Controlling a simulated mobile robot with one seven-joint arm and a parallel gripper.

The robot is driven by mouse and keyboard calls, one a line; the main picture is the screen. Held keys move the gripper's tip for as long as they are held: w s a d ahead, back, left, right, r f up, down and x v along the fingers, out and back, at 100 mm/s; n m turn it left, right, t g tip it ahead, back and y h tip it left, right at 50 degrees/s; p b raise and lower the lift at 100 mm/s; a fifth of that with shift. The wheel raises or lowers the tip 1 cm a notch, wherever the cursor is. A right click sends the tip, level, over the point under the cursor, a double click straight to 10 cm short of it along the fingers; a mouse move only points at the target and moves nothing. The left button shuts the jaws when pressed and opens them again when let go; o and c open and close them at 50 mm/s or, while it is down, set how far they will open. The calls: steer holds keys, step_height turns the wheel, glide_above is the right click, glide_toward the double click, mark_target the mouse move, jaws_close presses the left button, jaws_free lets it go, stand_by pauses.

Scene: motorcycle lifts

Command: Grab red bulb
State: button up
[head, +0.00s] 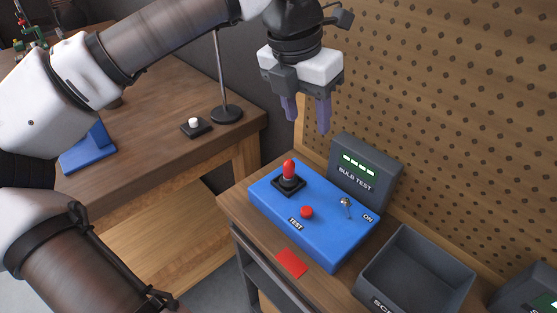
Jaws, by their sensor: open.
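The red bulb (289,169) stands upright in a black square socket (289,186) at the back left of the blue test box (333,242). My gripper (308,115) points down, open and empty, with its purple fingers apart. In the picture it is above and slightly right of the bulb and does not touch it. A red button (306,212), a "TEST" label and a metal toggle switch (346,203) marked "ON" are also on the blue box.
A grey "BULB TEST" display (364,175) with green lights stands behind the box. A grey bin (415,270) is to the right, and a red card (291,263) lies in front. A pegboard (440,110) rises behind. A wooden table (150,150) is at left.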

steer(key=w+a+f+n+y, duration=0.1)
steer(key=a, duration=0.2)
steer(key=p, duration=0.1)
glide_above(289, 163)
steer(key=f, duration=0.7)
steer(key=shift+s+f, duration=0.2)
steer(key=shift+s, duration=0.2)
steer(key=shift+w+f+p, duration=0.15)
steer(key=shift+f+p, duration=0.2)
steer(key=shift+f, duration=0.6)
steer(key=shift+w+f+p, duration=0.2)
steer(key=shift+f+p, duration=0.15)
steer(key=shift+f, duration=0.65)
steer(key=shift+w+f+p, duration=0.15)
steer(key=shift+f+p, duration=0.2)
steer(key=shift+f, duration=0.6)
jaws_close()
